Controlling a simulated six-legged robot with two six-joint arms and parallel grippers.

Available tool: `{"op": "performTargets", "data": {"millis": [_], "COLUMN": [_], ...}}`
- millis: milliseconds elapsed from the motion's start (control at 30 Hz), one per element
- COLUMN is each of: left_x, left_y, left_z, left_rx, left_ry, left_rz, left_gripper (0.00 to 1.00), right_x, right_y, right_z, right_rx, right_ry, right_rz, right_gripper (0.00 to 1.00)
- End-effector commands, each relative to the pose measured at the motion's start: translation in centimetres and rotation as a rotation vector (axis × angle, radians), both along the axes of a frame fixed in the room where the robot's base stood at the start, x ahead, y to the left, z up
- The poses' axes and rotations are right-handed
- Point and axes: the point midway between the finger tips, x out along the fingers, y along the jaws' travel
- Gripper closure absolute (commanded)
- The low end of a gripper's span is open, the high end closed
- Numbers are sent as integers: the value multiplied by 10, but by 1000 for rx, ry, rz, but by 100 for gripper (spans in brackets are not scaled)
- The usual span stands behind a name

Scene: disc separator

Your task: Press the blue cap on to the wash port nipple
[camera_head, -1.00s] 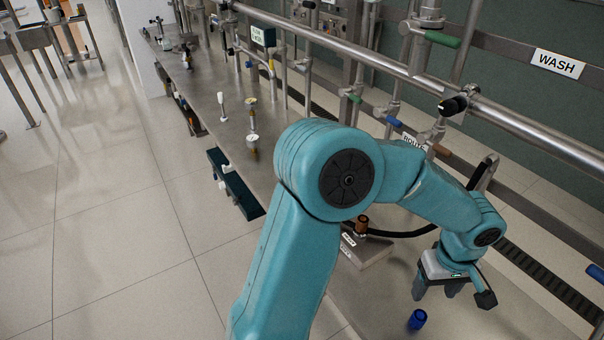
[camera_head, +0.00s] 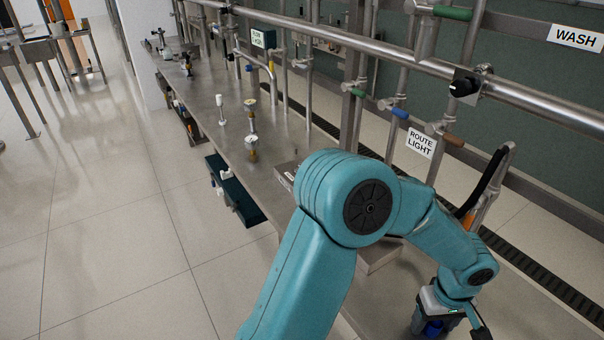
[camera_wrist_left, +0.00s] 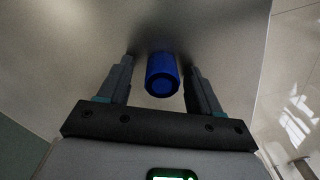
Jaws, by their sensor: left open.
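The blue cap (camera_wrist_left: 162,76) stands on the steel bench top (camera_wrist_left: 60,60) between the two fingers of my left gripper (camera_wrist_left: 162,85), with a gap on both sides. In the head view a bit of the blue cap (camera_head: 433,327) shows at my left gripper (camera_head: 438,328), near the bottom edge. The gripper is open and points down around the cap. I cannot make out the wash port nipple for sure. My right gripper is not in view.
A steel pipe (camera_head: 400,65) runs above the bench with valves and coloured handles. A WASH sign (camera_head: 576,37) is at the upper right, a ROUTE LIGHT sign (camera_head: 421,142) lower down. Small fittings (camera_head: 251,130) stand on the far bench.

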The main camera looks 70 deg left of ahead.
Motion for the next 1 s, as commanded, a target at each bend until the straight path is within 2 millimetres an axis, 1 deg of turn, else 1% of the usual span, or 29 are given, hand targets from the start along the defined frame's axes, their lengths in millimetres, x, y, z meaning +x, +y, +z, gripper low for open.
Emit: {"op": "performTargets", "data": {"millis": [200, 267, 300, 367, 400, 633, 1000], "left_x": [0, 0, 0, 0, 0, 0, 0], "left_y": [0, 0, 0, 0, 0, 0, 0], "left_z": [0, 0, 0, 0, 0, 3, 22], "left_rx": [0, 0, 0, 0, 0, 0, 0], "left_ry": [0, 0, 0, 0, 0, 0, 0], "left_rz": [0, 0, 0, 0, 0, 0, -1], "left_gripper": [36, 55, 68, 88, 100, 100, 100], "right_x": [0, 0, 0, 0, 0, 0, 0], "right_y": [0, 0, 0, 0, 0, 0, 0], "right_z": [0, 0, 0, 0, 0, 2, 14], "right_rx": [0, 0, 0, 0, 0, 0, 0], "right_ry": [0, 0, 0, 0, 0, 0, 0], "right_rz": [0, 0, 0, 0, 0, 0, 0], "right_gripper": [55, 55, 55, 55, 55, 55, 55]}}
